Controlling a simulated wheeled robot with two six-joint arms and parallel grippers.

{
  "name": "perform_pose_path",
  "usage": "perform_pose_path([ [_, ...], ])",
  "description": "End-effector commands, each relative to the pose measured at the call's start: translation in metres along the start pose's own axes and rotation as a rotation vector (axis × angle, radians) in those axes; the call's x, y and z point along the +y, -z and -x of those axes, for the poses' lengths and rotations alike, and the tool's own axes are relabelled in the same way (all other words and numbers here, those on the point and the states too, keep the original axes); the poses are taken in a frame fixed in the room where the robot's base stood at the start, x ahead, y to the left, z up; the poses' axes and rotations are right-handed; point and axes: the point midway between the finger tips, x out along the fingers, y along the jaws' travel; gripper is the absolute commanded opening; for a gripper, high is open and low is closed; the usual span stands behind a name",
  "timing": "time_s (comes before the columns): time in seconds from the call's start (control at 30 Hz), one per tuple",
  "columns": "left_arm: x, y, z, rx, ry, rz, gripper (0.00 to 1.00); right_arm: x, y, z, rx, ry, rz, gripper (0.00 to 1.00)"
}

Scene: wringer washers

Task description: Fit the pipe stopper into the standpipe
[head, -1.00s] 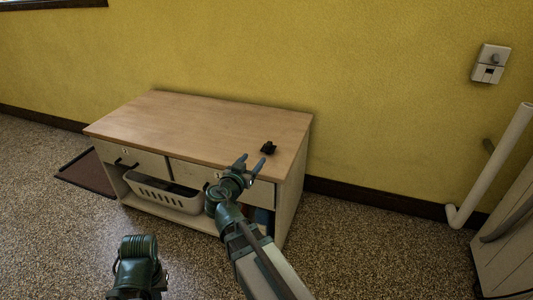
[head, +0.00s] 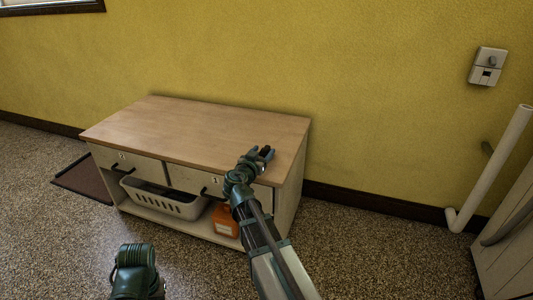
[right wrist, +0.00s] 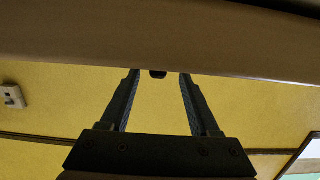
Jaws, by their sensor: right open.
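The pipe stopper (head: 266,150) is a small black piece on the right part of the wooden cabinet top. My right gripper (head: 262,154) is open, with its fingers on either side of the stopper in the head view. The standpipe (head: 487,175) is a white pipe at the far right, slanting up to an open top end. My left gripper is not in view; only a green part of my left arm shows.
The cabinet (head: 190,125) stands against the yellow wall, its top otherwise bare. Its lower shelf holds a white basket (head: 165,200) and an orange container (head: 226,220). A dark mat (head: 85,178) lies at left. A pale panelled body (head: 508,250) stands by the pipe.

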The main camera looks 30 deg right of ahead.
Motion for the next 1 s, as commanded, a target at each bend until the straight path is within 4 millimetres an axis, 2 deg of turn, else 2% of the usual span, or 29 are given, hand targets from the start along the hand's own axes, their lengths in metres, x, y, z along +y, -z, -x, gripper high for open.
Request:
perform_pose_path([
  [0.1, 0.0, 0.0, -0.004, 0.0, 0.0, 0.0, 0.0, 0.002, -0.001, -0.021, 0.0, -0.002, -0.002, 0.62],
  [0.2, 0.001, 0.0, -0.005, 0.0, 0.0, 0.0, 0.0, 0.002, -0.001, -0.033, -0.001, -0.002, -0.002, 0.62],
  [0.47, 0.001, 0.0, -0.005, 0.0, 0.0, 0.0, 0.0, 0.003, 0.0, -0.034, 0.0, 0.0, -0.001, 0.61],
  [0.8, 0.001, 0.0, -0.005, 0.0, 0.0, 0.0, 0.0, 0.003, 0.0, -0.034, 0.0, 0.0, 0.0, 0.0],
  [1.0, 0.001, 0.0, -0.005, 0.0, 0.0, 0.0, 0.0, 0.003, 0.0, -0.034, 0.0, 0.0, 0.0, 0.0],
])
